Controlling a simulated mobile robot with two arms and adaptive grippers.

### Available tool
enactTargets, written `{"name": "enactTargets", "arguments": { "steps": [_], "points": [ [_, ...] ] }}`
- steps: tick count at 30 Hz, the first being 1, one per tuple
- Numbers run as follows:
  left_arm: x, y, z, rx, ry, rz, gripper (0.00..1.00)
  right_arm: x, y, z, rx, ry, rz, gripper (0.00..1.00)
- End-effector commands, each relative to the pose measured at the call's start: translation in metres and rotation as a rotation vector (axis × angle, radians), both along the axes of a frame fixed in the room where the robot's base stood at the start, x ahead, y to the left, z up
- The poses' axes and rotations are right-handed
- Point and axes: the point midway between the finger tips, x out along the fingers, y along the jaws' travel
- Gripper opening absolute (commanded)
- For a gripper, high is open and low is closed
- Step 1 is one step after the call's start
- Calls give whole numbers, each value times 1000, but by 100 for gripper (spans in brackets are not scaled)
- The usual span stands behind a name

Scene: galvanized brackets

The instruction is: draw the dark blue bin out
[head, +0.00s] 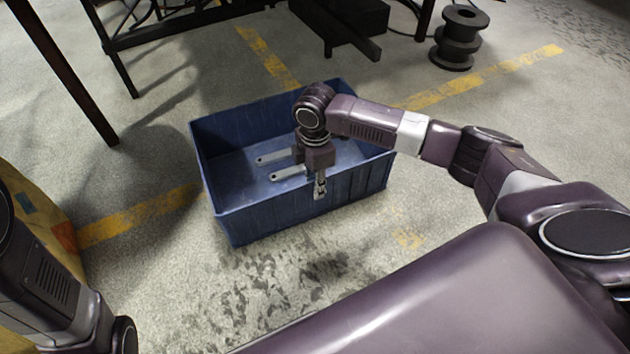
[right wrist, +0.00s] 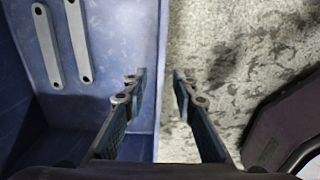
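The dark blue bin (head: 268,219) stands on the concrete floor in the middle of the head view. Its near wall also shows in the right wrist view (right wrist: 135,38). Two pale metal brackets lie flat inside it, one farther back (head: 274,158) and one nearer (head: 288,173). My right gripper (head: 320,188) points down at the bin's near wall. In the right wrist view its fingers (right wrist: 157,86) are apart, one over the inside of the bin and one over the floor outside, with the rim between them. Contact with the wall cannot be told. My left gripper is out of view; only part of that arm shows.
A dark spool (head: 459,38) stands at the back right. A dark metal frame or table (head: 180,27) with legs is behind the bin at the back left. Yellow floor lines (head: 141,215) run near the bin. The floor in front of the bin is clear.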

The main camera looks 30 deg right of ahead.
Motion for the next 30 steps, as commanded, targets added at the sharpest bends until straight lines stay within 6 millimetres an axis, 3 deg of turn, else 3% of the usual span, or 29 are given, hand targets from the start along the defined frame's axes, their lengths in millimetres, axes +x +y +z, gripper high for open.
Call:
{"name": "enactTargets", "arguments": {
  "steps": [1,4,9,23,30],
  "points": [
    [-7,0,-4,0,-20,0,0,0,0,-12,0,0,0,25],
    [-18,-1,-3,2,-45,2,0,0,0,-22,0,0,0,25],
    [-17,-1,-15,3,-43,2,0,0,0,-38,0,0,1,25],
    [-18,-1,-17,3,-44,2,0,0,0,-42,0,0,1,25],
    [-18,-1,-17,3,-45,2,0,0,0,-42,0,-1,0,0]
  ]
}}
